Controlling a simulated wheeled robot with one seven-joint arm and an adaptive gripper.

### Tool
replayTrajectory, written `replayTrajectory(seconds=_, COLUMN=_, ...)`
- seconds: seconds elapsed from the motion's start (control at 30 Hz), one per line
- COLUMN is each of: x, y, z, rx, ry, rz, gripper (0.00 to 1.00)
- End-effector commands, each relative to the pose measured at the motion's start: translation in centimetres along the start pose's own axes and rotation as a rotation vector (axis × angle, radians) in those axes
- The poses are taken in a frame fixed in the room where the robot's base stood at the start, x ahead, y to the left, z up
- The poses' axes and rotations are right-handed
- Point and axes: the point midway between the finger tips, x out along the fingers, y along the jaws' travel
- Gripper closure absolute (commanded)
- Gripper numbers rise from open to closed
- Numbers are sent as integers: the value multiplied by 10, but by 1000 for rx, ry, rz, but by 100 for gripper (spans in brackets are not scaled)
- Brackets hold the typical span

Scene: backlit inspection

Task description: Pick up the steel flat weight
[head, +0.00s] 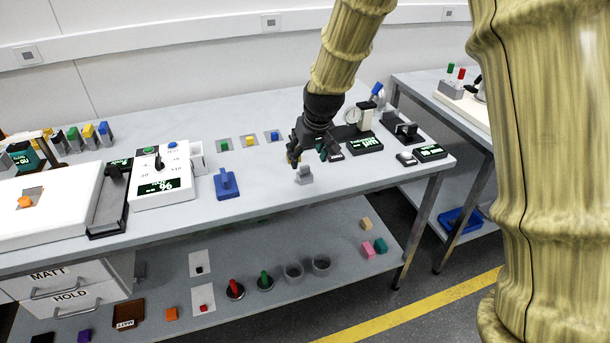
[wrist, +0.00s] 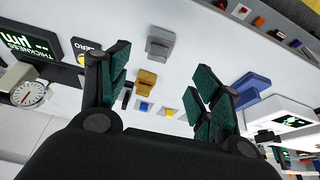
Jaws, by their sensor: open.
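A grey steel weight with a raised grip (head: 304,176) stands on the upper tabletop near the front edge. It also shows in the wrist view (wrist: 159,47), beyond the gap between the fingers. My gripper (head: 312,154) is above the table, just behind the weight in the head view. In the wrist view my gripper (wrist: 156,84) has its dark green finger pads wide apart, with nothing held. A brass-coloured weight (wrist: 147,79) of similar form shows between the fingers, nearer than the steel one. I cannot judge the exact height of the fingers above them.
A blue handled block (head: 227,184) stands left of the steel weight. A white panel with a display (head: 162,182) is farther left. Several coloured cubes on pads lie behind. Displays (head: 365,146) and a dial gauge (head: 354,115) stand right. The tabletop's front edge is close to the weight.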

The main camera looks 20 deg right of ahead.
Motion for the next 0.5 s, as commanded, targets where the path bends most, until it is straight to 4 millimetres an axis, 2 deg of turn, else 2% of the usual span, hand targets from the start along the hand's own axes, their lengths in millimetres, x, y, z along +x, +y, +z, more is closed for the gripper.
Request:
replayTrajectory(seconds=0.2, x=22, y=1, z=0, rx=1, ry=-1, rz=0, gripper=36)
replayTrajectory(seconds=0.5, x=34, y=3, z=1, rx=2, ry=-1, rz=1, gripper=36)
